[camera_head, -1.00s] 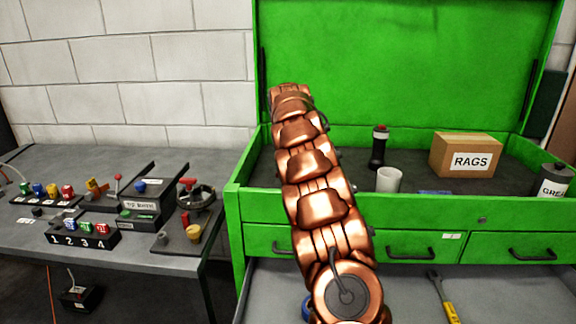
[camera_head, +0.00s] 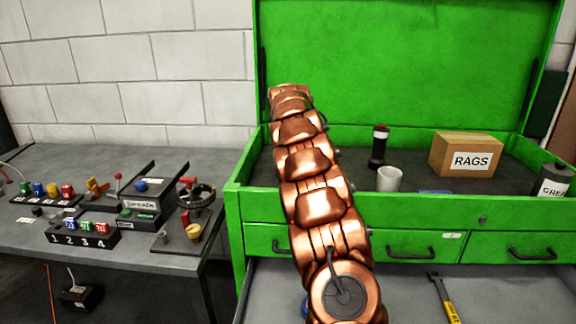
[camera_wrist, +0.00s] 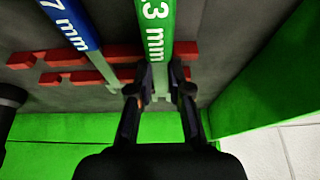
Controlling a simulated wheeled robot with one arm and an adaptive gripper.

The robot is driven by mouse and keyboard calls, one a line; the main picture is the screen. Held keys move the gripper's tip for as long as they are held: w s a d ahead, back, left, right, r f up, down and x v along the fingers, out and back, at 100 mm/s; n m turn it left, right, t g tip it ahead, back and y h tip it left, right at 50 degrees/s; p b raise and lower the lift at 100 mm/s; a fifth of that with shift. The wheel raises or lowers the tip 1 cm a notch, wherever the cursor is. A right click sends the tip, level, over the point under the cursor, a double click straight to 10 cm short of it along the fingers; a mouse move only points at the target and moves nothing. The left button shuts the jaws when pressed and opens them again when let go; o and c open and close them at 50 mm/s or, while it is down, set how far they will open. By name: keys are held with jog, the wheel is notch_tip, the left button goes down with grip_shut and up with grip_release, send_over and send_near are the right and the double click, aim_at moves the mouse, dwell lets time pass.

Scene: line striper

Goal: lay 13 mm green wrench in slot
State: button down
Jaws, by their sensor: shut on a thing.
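The green wrench (camera_wrist: 155,40), its label partly cut off and reading "3 mm", stands out in the wrist view. My gripper (camera_wrist: 162,92) is shut on its lower part, one finger on each side. Red slotted rails (camera_wrist: 75,78) run across the dark surface, showing on both sides of the green wrench. I cannot tell whether the wrench rests in their slot or hovers just above. A blue wrench (camera_wrist: 70,22) marked "7 mm" lies across the rails to the left. In the head view my copper arm hides the gripper and the green wrench.
The green tool chest (camera_head: 400,212) has a green wall (camera_wrist: 255,75) right of the gripper. Its top tray holds a RAGS box (camera_head: 466,155), a white cup (camera_head: 389,179) and a dark bottle (camera_head: 379,147). A yellow-handled tool (camera_head: 445,298) lies in the open drawer. A grey workbench (camera_head: 130,255) stands left.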

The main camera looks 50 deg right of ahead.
jog(key=shift+s+a+f, duration=0.1)
jog(key=shift+s+f, duration=0.05)
jog(key=shift+f, duration=0.4)
dwell(1.0)
jog(key=shift+r+p, duration=0.45)
jog(key=shift+r, duration=0.35)
dwell(5.0)
jog(key=shift+f, duration=0.3)
dwell(0.4)
